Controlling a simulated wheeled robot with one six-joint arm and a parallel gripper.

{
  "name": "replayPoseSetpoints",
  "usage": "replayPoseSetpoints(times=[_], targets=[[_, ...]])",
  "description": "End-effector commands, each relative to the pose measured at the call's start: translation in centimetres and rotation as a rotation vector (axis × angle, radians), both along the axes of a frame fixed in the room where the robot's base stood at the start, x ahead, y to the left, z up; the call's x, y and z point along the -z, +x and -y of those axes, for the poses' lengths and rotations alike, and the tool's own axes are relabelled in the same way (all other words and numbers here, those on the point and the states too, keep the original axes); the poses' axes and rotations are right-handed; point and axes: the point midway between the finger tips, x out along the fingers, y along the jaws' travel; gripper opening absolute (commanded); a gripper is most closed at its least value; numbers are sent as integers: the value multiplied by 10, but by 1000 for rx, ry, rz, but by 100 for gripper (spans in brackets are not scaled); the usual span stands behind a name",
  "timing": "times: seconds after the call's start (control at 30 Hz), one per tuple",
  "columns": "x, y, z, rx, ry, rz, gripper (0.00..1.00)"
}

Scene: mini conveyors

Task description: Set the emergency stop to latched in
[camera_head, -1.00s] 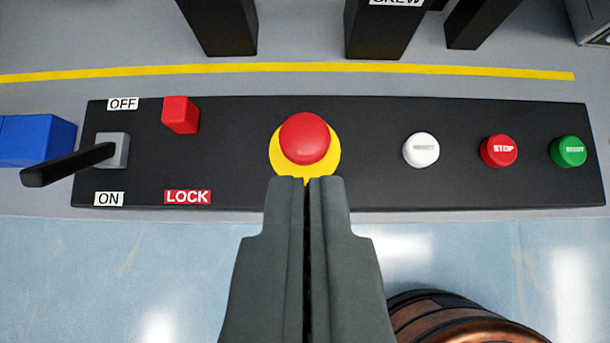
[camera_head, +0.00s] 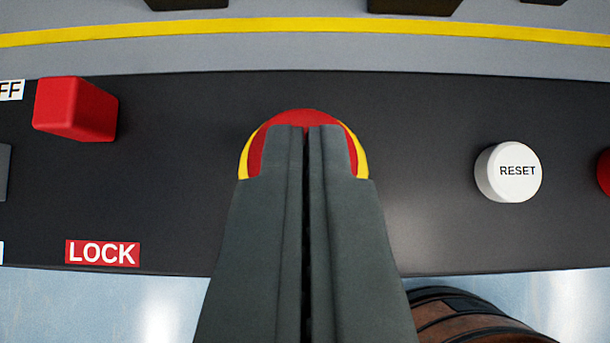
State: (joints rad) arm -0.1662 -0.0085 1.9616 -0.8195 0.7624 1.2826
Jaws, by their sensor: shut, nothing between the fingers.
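The emergency stop is a red mushroom button (camera_head: 304,116) on a yellow round base (camera_head: 245,161), set in the black control panel (camera_head: 420,130). My gripper (camera_head: 306,130) is shut and empty. Its fingertips lie over the button in the picture and hide most of it; only the red top edge and slim red and yellow rims at the sides show. I cannot tell whether the tips touch the button, or whether it is pressed in.
A white RESET button (camera_head: 508,172) is to the right, with part of a red button (camera_head: 604,172) at the edge. A red block-shaped lock (camera_head: 78,109) and a LOCK label (camera_head: 102,253) are to the left. A brown barrel-like object (camera_head: 470,318) is at lower right.

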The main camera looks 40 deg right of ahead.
Motion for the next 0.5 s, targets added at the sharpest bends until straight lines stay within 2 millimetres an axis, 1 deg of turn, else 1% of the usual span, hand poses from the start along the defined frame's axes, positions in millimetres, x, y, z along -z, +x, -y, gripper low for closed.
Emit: replayPoseSetpoints(times=[0.3,0.5], targets=[[2,0,0,0,0,0,0],[24,0,0,0,0,-2,0]])
